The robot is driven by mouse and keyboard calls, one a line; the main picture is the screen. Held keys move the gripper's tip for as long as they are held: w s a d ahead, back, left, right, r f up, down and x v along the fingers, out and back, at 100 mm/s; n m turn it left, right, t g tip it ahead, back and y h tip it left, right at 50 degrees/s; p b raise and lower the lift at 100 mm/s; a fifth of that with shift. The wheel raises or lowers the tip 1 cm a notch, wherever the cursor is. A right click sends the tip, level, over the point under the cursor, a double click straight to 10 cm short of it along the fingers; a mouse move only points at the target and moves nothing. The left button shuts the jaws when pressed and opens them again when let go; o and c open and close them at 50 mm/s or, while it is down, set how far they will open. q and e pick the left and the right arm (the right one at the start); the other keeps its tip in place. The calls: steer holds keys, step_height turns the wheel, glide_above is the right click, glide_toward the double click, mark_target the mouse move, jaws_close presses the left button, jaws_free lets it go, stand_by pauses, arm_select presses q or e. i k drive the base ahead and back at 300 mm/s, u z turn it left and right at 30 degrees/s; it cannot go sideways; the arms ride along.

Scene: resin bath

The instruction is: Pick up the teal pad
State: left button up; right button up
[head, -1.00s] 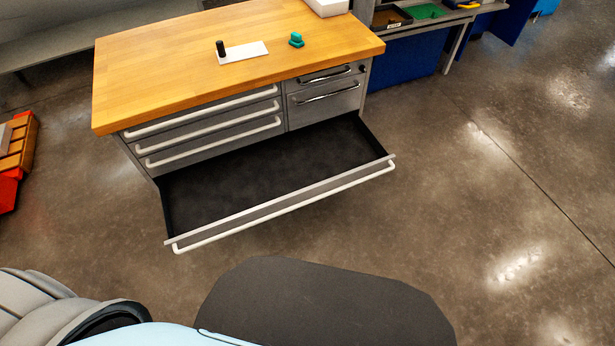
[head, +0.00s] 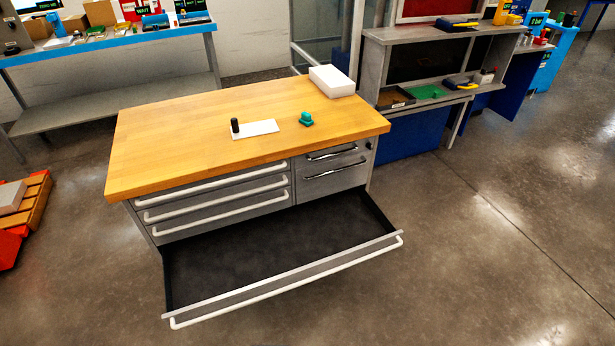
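The teal pad (head: 306,119) is a small teal piece with a raised part on top. It sits on the wooden worktop of the drawer cabinet (head: 215,140), right of a white plate (head: 258,129). A black cylinder (head: 235,125) stands upright at the left end of that plate. Neither of my grippers shows in the head view.
The cabinet's bottom drawer (head: 290,281) is pulled out and empty, jutting toward me. A white box (head: 331,81) sits at the worktop's back right corner. A grey shelf bench (head: 430,100) stands to the right, and a blue-edged bench (head: 110,40) behind. Floor at right is clear.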

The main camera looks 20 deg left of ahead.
mark_target(306, 119)
steer(key=z, duration=0.55)
steer(key=k, duration=1.3)
steer(key=z, duration=0.85)
steer(key=i, duration=3.1)
steer(key=u, duration=0.35)
steer(key=i, duration=1.15)
steer(key=u, duration=1.4)
steer(key=i, duration=0.8)
steer(key=u, duration=0.9)
